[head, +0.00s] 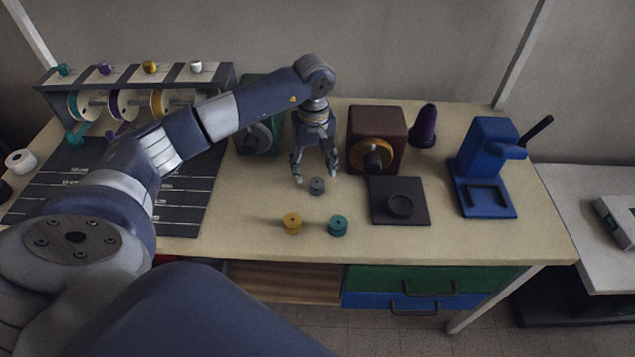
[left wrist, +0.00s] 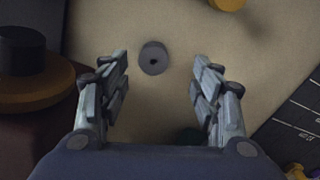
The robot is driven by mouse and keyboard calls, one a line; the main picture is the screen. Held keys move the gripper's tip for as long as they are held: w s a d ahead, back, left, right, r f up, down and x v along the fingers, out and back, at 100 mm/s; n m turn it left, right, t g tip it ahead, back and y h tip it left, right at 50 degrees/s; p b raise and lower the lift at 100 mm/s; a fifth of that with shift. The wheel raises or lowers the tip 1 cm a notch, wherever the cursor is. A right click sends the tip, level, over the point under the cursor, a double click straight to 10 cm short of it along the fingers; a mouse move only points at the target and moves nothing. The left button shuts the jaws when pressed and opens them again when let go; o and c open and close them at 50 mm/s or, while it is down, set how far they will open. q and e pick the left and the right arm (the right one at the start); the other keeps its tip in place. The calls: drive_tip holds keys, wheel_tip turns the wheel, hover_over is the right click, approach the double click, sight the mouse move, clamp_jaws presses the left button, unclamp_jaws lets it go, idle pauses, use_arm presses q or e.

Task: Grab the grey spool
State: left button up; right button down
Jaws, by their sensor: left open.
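The grey spool (head: 317,186) is a small dark grey reel standing on the wooden table, in front of the brown box. It also shows in the left wrist view (left wrist: 153,58), just beyond and between the two fingertips, with its centre hole visible. My left gripper (head: 316,178) is open and empty, pointing down just above and behind the spool. In the left wrist view its fingers (left wrist: 160,85) stand apart on either side, not touching the spool. My right gripper is not in view.
A yellow spool (head: 292,223) and a teal spool (head: 338,225) stand nearer the front edge. A brown box with a wooden disc (head: 376,140), a black plate (head: 399,200) and a blue press (head: 486,166) stand to the right. A dark striped mat (head: 185,205) lies left.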

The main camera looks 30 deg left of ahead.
sight(317, 182)
use_arm(q)
drive_tip(key=shift+f, duration=0.4)
drive_tip(key=shift+w+f, duration=0.2)
drive_tip(key=shift+f, duration=0.1)
drive_tip(key=f, duration=0.1)
drive_tip(key=f+p, duration=0.1)
drive_tip(key=f, duration=0.1)
drive_tip(key=f+p, duration=0.1)
drive_tip(key=shift+w+d+f, duration=0.1)
drive_tip(key=shift+w+f, duration=0.1)
drive_tip(key=shift+w, duration=0.05)
drive_tip(key=shift+f, duration=0.2)
drive_tip(key=c, duration=0.9)
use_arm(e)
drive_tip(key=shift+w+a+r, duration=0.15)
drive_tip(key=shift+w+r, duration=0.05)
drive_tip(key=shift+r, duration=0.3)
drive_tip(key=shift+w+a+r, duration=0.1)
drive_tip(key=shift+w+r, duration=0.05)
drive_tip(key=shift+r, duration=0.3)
